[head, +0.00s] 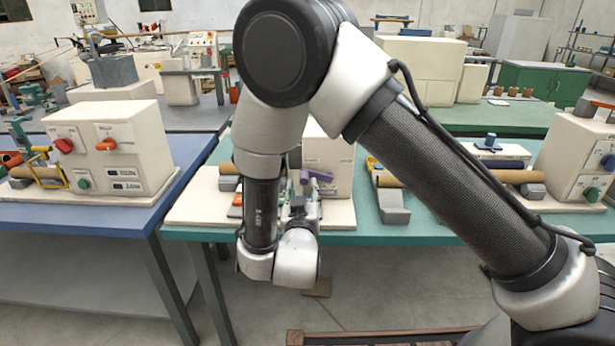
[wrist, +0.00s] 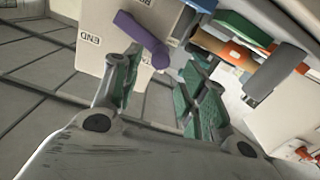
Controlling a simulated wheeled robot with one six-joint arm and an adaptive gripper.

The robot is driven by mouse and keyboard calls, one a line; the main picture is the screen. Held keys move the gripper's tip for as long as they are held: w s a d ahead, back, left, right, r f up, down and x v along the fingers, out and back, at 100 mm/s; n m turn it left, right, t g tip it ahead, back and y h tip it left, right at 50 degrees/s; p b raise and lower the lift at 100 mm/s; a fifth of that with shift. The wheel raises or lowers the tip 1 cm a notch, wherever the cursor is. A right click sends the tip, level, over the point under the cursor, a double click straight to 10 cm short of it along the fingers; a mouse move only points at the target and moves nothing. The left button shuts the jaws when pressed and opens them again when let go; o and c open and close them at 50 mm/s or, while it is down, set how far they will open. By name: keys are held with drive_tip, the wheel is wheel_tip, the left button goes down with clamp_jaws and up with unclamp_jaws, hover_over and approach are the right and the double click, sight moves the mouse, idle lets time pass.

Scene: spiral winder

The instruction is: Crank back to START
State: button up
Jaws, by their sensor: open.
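The purple crank (wrist: 140,38) shows in the wrist view on the pale face of the winder box (wrist: 165,12). Its rounded end appears in the picture between my fingertips. My gripper (wrist: 162,65) is open, with green pads, and nothing is clearly held. How far the crank lies from the pads is hard to tell. An END label (wrist: 88,38) is on the face to the left. A second label, partly hidden by the left finger, cannot be read. In the head view the purple crank (head: 317,176) sits at the front of the white box (head: 330,155), beside my gripper (head: 300,200).
An orange part and a green bar (wrist: 238,28) lie right of the crank in the wrist view. The box stands on a green table (head: 375,235). A grey block with a roll (head: 392,208) is to its right. A blue table (head: 100,215) with another machine is left.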

sight(304, 181)
drive_tip(key=w, duration=0.6)
drive_tip(key=shift+w+d, duration=0.15)
drive_tip(key=shift+w, duration=0.1)
clamp_jaws()
